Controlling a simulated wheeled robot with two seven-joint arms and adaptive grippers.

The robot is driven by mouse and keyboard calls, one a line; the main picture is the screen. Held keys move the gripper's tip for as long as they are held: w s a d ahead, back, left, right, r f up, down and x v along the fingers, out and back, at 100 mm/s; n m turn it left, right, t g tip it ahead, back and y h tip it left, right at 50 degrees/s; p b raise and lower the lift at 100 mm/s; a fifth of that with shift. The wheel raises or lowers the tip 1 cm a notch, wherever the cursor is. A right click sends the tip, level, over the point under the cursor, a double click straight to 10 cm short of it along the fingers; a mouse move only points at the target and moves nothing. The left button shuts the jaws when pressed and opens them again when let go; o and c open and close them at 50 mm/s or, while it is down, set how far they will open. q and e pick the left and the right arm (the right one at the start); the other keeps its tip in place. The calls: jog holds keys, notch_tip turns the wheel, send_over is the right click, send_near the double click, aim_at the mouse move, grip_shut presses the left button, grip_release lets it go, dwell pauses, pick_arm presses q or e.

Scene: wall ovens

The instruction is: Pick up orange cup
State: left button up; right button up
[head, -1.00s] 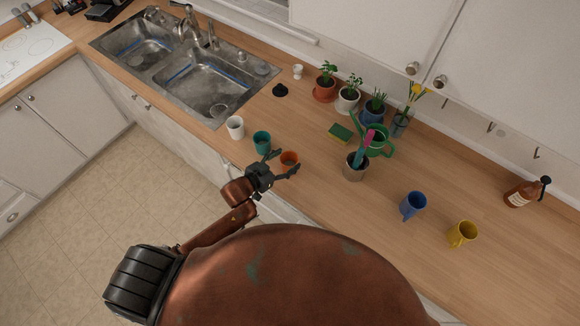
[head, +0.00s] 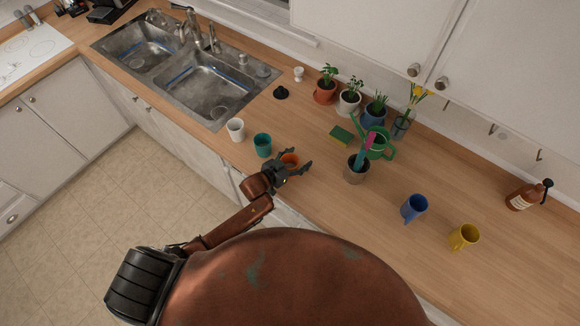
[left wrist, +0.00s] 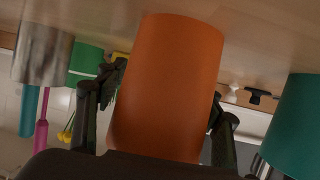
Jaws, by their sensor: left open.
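The orange cup (head: 290,160) stands on the wooden counter near its front edge, partly hidden by my gripper in the head view. In the left wrist view the orange cup (left wrist: 166,85) is large and sits between the two fingers. My left gripper (head: 292,160) is open, with one finger on each side of the cup. In the left wrist view the left gripper (left wrist: 160,110) shows gaps or only slight overlap beside the cup; contact is unclear. My right gripper is not in view.
A teal cup (head: 262,145) stands close to the left, with a white cup (head: 236,129) beyond it. A grey pot with utensils (head: 356,170) stands to the right. Blue (head: 414,208) and yellow (head: 464,236) mugs are farther right. A sponge (head: 340,135) lies behind.

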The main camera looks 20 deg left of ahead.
pick_arm(q)
jog(key=shift+c, duration=0.7)
jog(key=c, duration=1.3)
jog(key=shift+c, duration=0.2)
